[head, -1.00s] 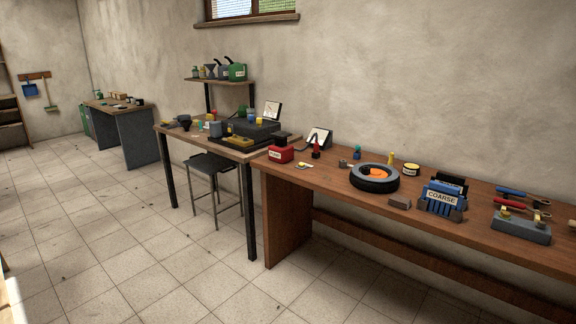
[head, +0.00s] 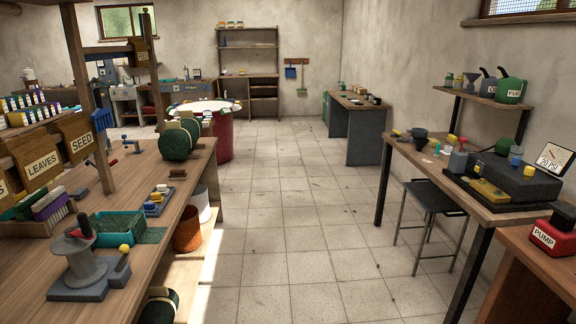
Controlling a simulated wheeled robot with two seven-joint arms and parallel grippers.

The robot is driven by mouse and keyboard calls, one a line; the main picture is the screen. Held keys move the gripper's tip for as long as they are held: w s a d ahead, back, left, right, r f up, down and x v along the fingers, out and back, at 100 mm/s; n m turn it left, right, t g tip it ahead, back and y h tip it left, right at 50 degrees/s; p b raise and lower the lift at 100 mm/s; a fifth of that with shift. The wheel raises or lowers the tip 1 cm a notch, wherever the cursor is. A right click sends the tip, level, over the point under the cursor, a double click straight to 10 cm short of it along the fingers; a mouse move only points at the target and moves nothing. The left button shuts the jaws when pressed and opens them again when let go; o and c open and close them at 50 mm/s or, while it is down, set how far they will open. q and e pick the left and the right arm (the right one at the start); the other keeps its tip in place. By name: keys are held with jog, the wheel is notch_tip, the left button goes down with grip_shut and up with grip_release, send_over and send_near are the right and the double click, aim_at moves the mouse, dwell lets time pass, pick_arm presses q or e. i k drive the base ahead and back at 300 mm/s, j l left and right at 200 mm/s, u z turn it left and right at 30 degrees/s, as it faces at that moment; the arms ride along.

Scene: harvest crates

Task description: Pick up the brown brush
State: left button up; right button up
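I cannot make out a brown brush for certain. A small dark brown block (head: 177,174) lies on the left wooden workbench, beside the green wheel-like rolls; it is too small to tell whether it is a brush. Neither of my grippers is in view.
The left workbench (head: 150,215) carries a grey spool stand (head: 86,262) and a green bin (head: 130,228). A red drum (head: 222,138) stands beyond it. A tiled aisle (head: 290,230) runs clear up the middle. A black stool (head: 432,200) stands by the right table (head: 470,195).

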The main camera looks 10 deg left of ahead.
aim_at(175, 174)
jog(key=i+l+u, duration=0.1)
jog(key=i+u, duration=0.25)
jog(key=i, duration=1.45)
